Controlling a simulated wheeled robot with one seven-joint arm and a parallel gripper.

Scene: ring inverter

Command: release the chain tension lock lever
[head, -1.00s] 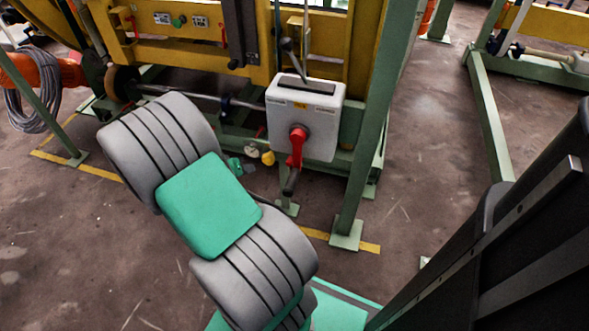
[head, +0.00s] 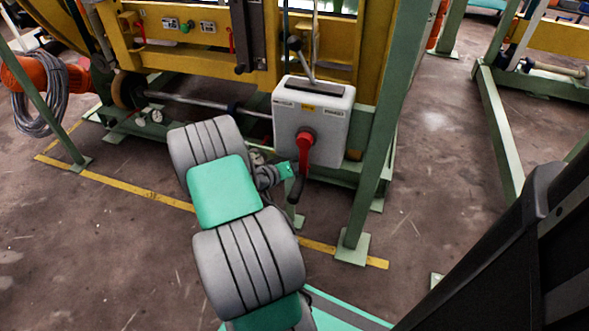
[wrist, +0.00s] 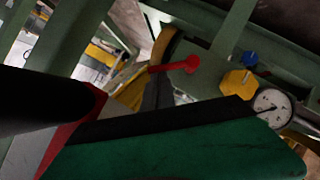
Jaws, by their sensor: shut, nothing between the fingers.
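A pale grey box (head: 330,125) stands on the machine frame, with a red lever (head: 304,152) on its front. The lever hangs down from its round hub and ends in a dark grip (head: 296,188). Another lever, with a dark knob (head: 294,43), rises from the slot on the box top. I cannot tell from labels which is the chain tension lock lever. My gripper (head: 288,171) is shut and empty, close to the left of the red lever. In the wrist view, the black grip (wrist: 45,95) and its red end lie beside my green finger (wrist: 190,148); contact is unclear.
A green post (head: 372,140) stands right of the box. Behind are a yellow machine frame (head: 190,50) and a horizontal shaft (head: 205,103). The wrist view shows a gauge (wrist: 272,106), a yellow knob (wrist: 238,84) and a small red handle (wrist: 175,66). Floor at right is open.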

